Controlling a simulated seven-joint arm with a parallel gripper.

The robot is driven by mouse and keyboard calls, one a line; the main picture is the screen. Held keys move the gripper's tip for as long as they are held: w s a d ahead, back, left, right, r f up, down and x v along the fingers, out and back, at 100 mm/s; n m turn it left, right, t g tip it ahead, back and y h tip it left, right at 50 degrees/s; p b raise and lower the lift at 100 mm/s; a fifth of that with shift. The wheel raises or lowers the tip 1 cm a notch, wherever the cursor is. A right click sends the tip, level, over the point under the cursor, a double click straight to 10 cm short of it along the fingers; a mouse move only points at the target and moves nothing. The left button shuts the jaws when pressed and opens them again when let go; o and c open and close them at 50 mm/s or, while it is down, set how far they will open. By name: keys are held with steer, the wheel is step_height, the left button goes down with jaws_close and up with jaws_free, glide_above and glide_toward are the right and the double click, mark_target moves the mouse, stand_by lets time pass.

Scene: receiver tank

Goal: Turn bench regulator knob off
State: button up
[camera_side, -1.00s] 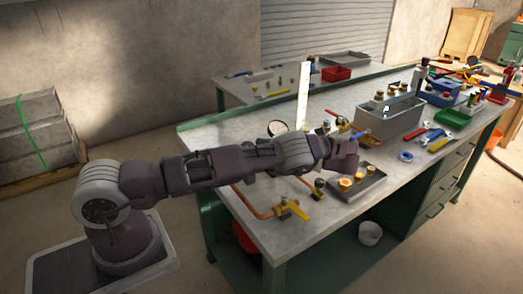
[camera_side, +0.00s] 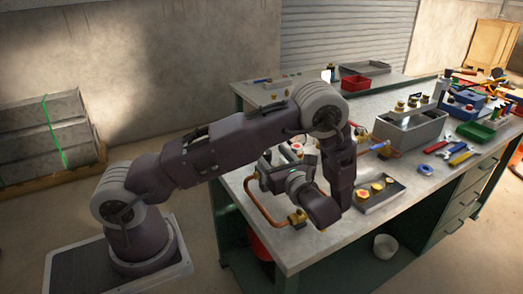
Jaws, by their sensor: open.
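My gripper (camera_side: 268,173) is over the left part of the metal workbench (camera_side: 345,228), below my bent elbow, and points left. Its fingers are small in this view, with no object visible between them. It is close to a fitting with a copper pipe (camera_side: 258,207) that bends down to a yellow-handled valve (camera_side: 297,217) at the front left of the bench. The regulator knob cannot be made out clearly; my wrist and forearm cover much of that area. I cannot tell whether the gripper touches anything.
A grey tray with round yellow and red parts (camera_side: 378,191) lies right of my wrist. A grey metal bin (camera_side: 410,130) stands farther back. A white bucket (camera_side: 385,246) is below the bench.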

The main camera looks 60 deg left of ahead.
step_height(320, 180, down, 2)
steer(key=shift+a+f, duration=0.15)
steer(key=shift+f, duration=0.1)
steer(key=a, duration=0.6)
steer(key=shift+w+a, duration=0.25)
steer(key=shift+a, duration=0.15)
jaws_close()
